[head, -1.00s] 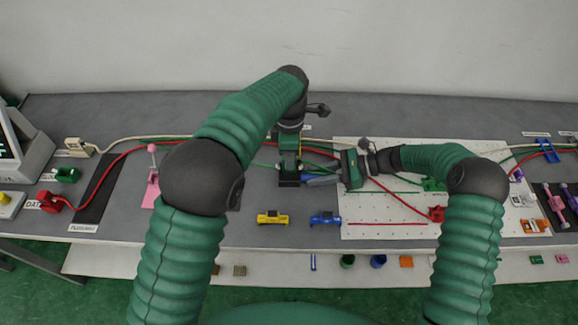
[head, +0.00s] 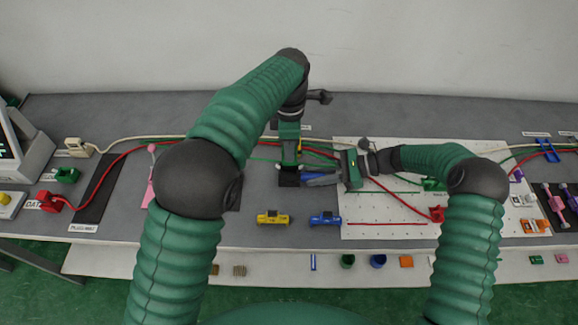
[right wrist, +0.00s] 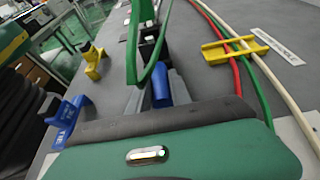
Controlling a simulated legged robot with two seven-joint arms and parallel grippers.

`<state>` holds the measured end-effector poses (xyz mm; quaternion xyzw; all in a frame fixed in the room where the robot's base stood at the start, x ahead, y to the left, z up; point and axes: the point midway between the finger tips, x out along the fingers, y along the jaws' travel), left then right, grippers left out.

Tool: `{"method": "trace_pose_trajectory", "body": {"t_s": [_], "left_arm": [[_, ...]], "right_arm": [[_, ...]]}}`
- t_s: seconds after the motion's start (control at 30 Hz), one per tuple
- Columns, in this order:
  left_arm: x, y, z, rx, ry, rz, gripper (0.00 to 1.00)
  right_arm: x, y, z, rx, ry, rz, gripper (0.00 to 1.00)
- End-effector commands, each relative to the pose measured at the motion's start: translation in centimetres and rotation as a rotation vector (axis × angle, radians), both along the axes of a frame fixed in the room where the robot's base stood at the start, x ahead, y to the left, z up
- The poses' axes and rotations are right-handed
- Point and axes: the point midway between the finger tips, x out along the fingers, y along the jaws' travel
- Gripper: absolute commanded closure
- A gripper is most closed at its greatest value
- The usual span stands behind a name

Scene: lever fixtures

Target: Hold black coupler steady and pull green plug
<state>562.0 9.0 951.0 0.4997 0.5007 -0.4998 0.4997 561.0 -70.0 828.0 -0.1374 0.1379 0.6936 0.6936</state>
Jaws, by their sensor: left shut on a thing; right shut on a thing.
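The black coupler (head: 288,180) sits on the grey bench left of the white board. My left gripper (head: 289,170) reaches down from above and is shut on it, partly hiding it. My right gripper (head: 318,180) points left at the coupler's right side, low over the bench, with its grey fingers shut around a blue plug-like part. That blue part (right wrist: 160,85) also shows in the right wrist view, end-on to the dark coupler.
A yellow holder (head: 273,218) and a blue holder (head: 325,219) stand near the bench's front edge. Red, green and white cables run behind the coupler. A red block (head: 437,213) is on the white board (head: 390,232). A pink lever stands at left.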

Motion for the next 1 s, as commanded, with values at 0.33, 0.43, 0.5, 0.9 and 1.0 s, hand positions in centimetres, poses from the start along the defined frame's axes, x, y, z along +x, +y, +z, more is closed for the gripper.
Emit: {"method": "trace_pose_trajectory", "body": {"t_s": [0.33, 0.43, 0.5, 0.9, 1.0], "left_arm": [[0.0, 0.0, 0.2, 0.0, -0.001, 0.0, 1.0], [0.1, 0.0, 0.8, -0.001, -0.002, 0.0, 1.0], [0.0, 0.0, 1.4, -0.001, -0.002, 0.0, 1.0], [0.0, 0.0, 2.0, 0.0, 0.0, 0.0, 1.0], [0.0, 0.0, 2.0, 0.0, 0.0, 0.0, 1.0]], "right_arm": [[0.0, 0.0, 0.0, 0.0, 0.0, 0.0, 1.0], [0.0, 0.0, 0.0, 0.0, 0.0, 0.0, 1.0], [0.0, 0.0, 0.0, 0.0, 0.0, 0.0, 1.0], [0.0, 0.0, 0.0, 0.0, 0.0, 0.0, 0.59], [0.0, 0.0, 0.0, 0.0, 0.0, 0.0, 0.5]]}}
